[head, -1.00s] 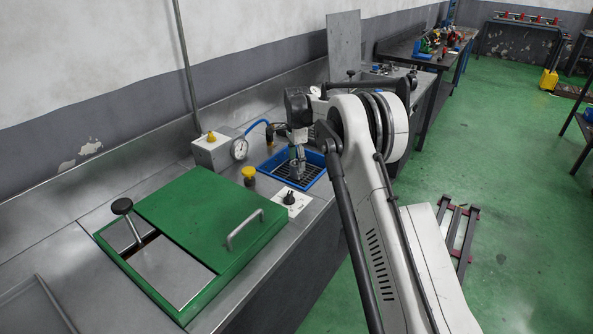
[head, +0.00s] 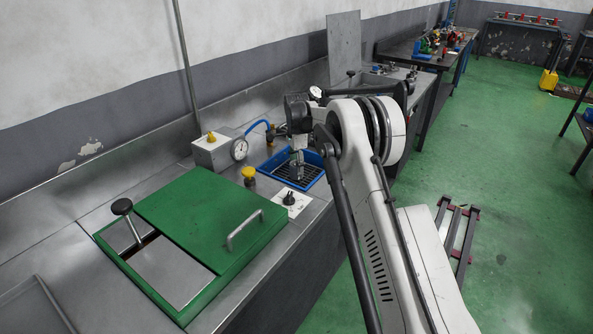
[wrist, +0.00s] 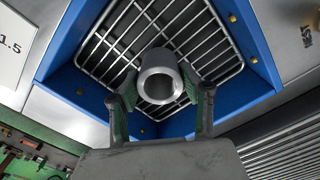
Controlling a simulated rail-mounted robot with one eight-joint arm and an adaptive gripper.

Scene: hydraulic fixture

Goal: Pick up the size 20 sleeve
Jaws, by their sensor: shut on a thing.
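A grey metal sleeve (wrist: 160,78) with a round bore sits between the two fingers of my gripper (wrist: 160,100) in the wrist view. The fingers are shut on it from both sides. In the head view my gripper (head: 297,165) points down over the blue tray (head: 312,180) with a dark wire grid. The blue tray also shows in the wrist view (wrist: 258,88), with its wire rack (wrist: 115,45) behind the sleeve. No size marking on the sleeve can be read. Whether the sleeve touches the rack cannot be told.
A pressure gauge box (head: 212,152) and yellow knob (head: 249,175) stand left of the tray. A switch box (head: 290,202) stands in front. A green-framed lid (head: 205,220) with a handle covers the nearer bench. An upright grey panel (head: 344,50) stands behind.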

